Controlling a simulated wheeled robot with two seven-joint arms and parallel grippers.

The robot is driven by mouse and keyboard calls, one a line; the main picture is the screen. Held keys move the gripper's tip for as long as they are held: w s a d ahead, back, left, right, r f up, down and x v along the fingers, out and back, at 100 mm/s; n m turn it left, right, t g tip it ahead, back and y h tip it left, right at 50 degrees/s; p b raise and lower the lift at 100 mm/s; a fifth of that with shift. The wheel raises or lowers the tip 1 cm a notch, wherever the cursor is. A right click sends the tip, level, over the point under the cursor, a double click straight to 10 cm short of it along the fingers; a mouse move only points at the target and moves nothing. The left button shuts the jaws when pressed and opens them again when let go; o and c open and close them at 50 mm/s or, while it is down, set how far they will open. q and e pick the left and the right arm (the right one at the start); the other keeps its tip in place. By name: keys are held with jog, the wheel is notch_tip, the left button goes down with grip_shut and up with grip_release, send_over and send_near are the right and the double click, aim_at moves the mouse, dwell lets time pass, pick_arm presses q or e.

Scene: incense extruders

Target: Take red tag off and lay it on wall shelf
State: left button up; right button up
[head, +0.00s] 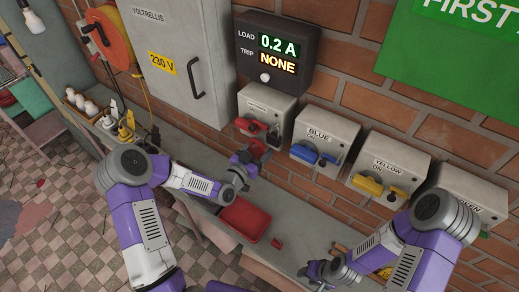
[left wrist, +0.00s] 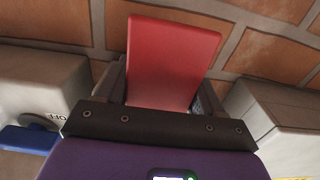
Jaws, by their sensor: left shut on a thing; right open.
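The red tag (head: 259,148) is a flat red plate, held up in front of the wall just below the leftmost switch box (head: 267,105). In the left wrist view the tag (left wrist: 172,60) stands between my left fingers, with brick wall behind it. My left gripper (head: 247,161) is shut on the tag, which shows no visible link to a switch. The wall shelf (head: 185,145) is the long grey ledge under the boxes, below my left gripper. My right gripper (head: 318,271) is open and low near the shelf's front edge, apart from the tag.
A red tray (head: 243,219) sits on the shelf below my left gripper, with a small red object (head: 277,243) to its right. The blue (head: 324,139) and yellow (head: 388,170) switch boxes jut from the wall. White bulbs (head: 82,102) and plugs crowd the shelf's left end.

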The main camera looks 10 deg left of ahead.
aim_at(256, 152)
pick_arm(q)
jog(key=shift+r, duration=0.15)
jog(key=shift+s, duration=0.1)
jog(key=shift+r+b+v, duration=0.2)
jog(key=shift+b+v, duration=0.55)
jog(key=shift+v, duration=2.2)
